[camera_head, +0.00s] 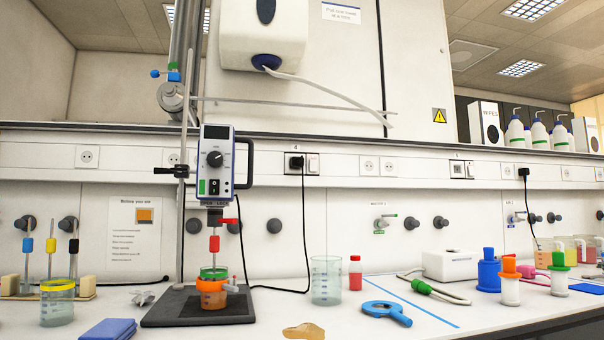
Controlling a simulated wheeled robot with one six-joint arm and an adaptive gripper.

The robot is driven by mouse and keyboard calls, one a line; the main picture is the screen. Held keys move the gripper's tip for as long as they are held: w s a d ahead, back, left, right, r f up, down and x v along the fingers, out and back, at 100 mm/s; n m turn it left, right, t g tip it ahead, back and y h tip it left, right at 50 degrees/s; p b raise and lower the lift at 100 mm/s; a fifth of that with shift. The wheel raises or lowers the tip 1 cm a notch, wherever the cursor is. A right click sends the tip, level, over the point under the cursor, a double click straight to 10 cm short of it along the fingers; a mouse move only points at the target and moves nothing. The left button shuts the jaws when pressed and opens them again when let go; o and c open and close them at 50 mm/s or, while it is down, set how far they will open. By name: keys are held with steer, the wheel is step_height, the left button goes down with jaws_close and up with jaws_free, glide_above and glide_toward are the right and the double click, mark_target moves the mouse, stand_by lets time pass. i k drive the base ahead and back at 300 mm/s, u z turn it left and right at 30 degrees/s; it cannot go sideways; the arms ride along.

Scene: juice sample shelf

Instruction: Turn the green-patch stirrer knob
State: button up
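The overhead stirrer (217,176) is a grey box with a dark blue frame, clamped to an upright rod. Its round black knob (214,158) faces me below a small dark display. A green patch (202,187) sits low on the front, left of a black switch (214,187). A shaft with a red sleeve (214,243) hangs below it, down to an orange and green banded beaker (211,292) on the black stand base (172,311). My gripper is not in view.
A clear beaker (326,280), a red bottle (355,272) and a blue ring-shaped tool (387,313) stand or lie to the right. A yellow-rimmed beaker (57,303) and a blue pad (108,329) are at left. A black handle (249,170) sticks out beside the stirrer.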

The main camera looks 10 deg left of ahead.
mark_target(214, 159)
steer(key=z, duration=0.9)
steer(key=i, duration=1.1)
steer(key=u, duration=2.65)
steer(key=k, duration=0.5)
steer(key=u, duration=0.3)
